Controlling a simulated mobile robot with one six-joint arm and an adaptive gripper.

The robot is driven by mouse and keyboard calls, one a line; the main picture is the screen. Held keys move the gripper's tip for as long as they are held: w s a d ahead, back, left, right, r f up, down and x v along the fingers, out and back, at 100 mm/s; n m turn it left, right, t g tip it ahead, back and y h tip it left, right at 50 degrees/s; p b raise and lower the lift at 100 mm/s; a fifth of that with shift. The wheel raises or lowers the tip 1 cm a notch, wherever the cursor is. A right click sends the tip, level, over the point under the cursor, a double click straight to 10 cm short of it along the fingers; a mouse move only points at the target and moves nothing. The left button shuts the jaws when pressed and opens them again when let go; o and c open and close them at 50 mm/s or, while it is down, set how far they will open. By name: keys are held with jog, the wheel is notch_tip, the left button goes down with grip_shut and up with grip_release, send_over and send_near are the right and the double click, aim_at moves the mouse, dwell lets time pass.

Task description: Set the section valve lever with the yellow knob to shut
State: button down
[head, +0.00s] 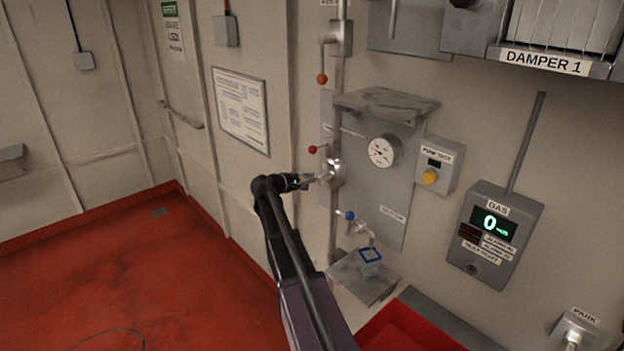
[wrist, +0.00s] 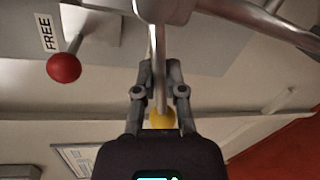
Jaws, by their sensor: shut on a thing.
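The section valve lever (wrist: 157,65) is a pale metal rod in the wrist view, with a yellow knob (wrist: 161,119) at its near end. My gripper (wrist: 160,88) has a finger on each side of the rod and is shut on the lever, just past the knob. In the head view my gripper (head: 304,181) is just left of the shiny valve body (head: 335,172) on the vertical pipe. The lever there points left from the valve, roughly level. The knob is hidden behind my gripper in that view.
An orange knob (head: 322,78) is higher, a blue-handled tap (head: 350,215) lower right. A gauge (head: 383,151) and yellow-button box (head: 437,165) are right.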

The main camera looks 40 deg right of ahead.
jog(key=shift+w+r+m+t+p, duration=0.2)
jog(key=shift+r+m+t+p, duration=0.4)
jog(key=shift+r+m+p, duration=0.65)
jog(key=shift+f+m+b, duration=0.2)
jog(key=shift+m+b, duration=0.15)
jog(key=c, duration=0.7)
grip_release()
jog(key=shift+f, duration=0.15)
